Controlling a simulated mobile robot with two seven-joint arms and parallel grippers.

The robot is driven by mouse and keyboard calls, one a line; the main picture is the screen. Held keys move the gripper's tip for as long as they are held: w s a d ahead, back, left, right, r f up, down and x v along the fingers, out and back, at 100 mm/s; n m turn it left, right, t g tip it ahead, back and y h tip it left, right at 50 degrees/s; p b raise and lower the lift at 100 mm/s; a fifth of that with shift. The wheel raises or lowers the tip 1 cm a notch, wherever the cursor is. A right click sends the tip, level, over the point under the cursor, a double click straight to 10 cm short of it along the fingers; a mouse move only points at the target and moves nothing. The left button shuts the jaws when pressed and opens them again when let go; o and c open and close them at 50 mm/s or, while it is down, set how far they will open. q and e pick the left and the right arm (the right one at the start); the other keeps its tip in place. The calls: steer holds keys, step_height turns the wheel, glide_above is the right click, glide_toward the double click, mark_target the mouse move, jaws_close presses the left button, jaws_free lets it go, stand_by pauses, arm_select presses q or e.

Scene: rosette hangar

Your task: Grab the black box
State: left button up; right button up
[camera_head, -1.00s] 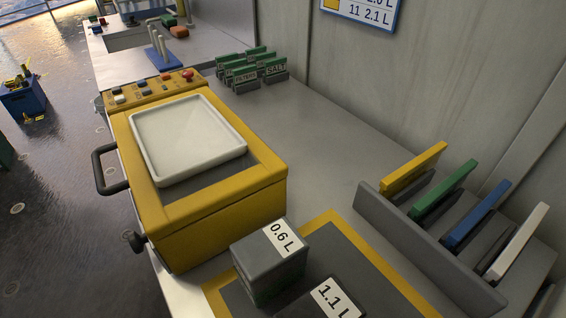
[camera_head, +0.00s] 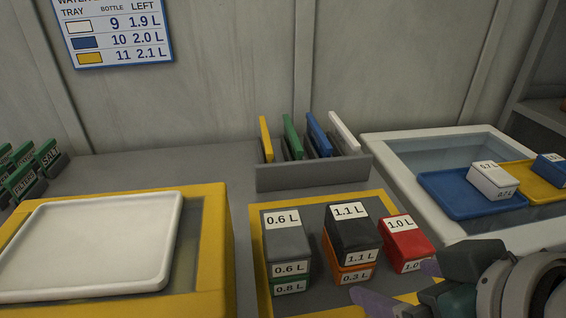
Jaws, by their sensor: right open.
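The black box (camera_head: 352,237), labelled 1.1 L, rests on top of an orange box (camera_head: 353,275) labelled 0.3 L, on the yellow-edged mat (camera_head: 262,296). My right gripper (camera_head: 403,286) comes in from the lower right with its jaws open and empty. Its purple fingertips are in front and to the right of the stack, apart from the black box. My left gripper is not in view.
A red box (camera_head: 404,240) labelled 1.0 L stands close on the right. A grey box (camera_head: 285,236) on a green box (camera_head: 290,287) stands left. Behind is a rack (camera_head: 313,174) of coloured panels. A white-rimmed basin (camera_head: 392,166) lies right, a yellow machine (camera_head: 214,250) left.

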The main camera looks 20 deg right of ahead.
mark_target(357, 227)
steer(key=w+f+t+b, duration=0.1)
steer(key=w, duration=0.1)
steer(key=w+d+f+m+t+h+b, duration=0.1)
steer(key=w+t+b, duration=0.1)
steer(key=w, duration=0.1)
steer(key=w+d+f+t+b, duration=0.1)
steer(key=w+t, duration=0.1)
steer(key=w, duration=0.1)
steer(key=shift+f+m+h, duration=0.15)
steer(key=shift+m+h, duration=0.25)
steer(key=b+x, duration=0.1)
steer(key=x, duration=0.4)
steer(key=shift+w+d, duration=0.25)
steer(key=shift+w, duration=0.1)
steer(key=shift+c, duration=0.2)
steer(key=c, duration=1.4)
